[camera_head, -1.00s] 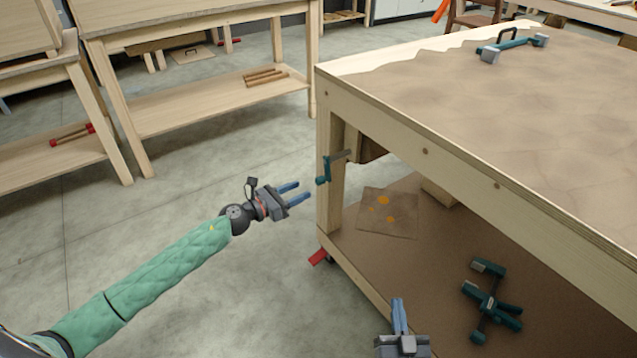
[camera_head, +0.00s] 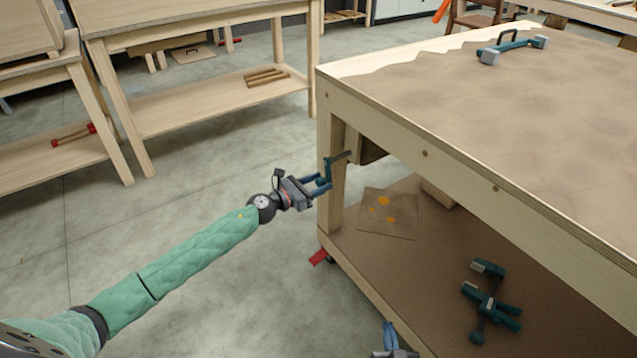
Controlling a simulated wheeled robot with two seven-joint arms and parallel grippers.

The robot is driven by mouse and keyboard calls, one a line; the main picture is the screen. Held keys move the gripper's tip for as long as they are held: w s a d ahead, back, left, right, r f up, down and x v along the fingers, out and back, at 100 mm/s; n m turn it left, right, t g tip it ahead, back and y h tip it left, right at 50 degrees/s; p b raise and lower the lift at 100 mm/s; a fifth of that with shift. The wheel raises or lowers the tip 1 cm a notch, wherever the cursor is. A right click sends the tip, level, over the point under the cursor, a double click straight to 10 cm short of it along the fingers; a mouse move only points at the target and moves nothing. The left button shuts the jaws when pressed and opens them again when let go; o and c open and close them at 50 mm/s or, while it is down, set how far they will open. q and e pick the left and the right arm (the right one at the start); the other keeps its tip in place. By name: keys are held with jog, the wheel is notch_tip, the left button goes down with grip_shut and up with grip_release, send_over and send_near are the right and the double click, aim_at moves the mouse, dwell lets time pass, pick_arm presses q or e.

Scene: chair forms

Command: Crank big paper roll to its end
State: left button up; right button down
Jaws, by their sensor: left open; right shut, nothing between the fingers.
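Brown paper (camera_head: 480,105) covers most of the tabletop, and its torn edge lies near the table's far left side. A teal crank handle (camera_head: 327,166) sticks out at the table's left end, by the leg. My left gripper (camera_head: 322,183) is open, with its blue fingers at the crank's lower grip. I cannot tell whether the fingers touch it. My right gripper (camera_head: 391,338) is shut and empty at the bottom edge, in front of the table's lower shelf, mostly cut off.
A teal bar tool (camera_head: 513,47) lies on the paper. Teal clamps (camera_head: 490,304) and a stained board (camera_head: 388,213) lie on the lower shelf (camera_head: 430,270). A red caster pedal (camera_head: 319,257) is by the leg. Wooden benches (camera_head: 190,100) stand behind left; floor between is clear.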

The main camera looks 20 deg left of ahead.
pick_arm(q)
jog(key=shift+c, duration=0.5)
jog(key=shift+d, duration=0.1)
jog(key=c, duration=0.9)
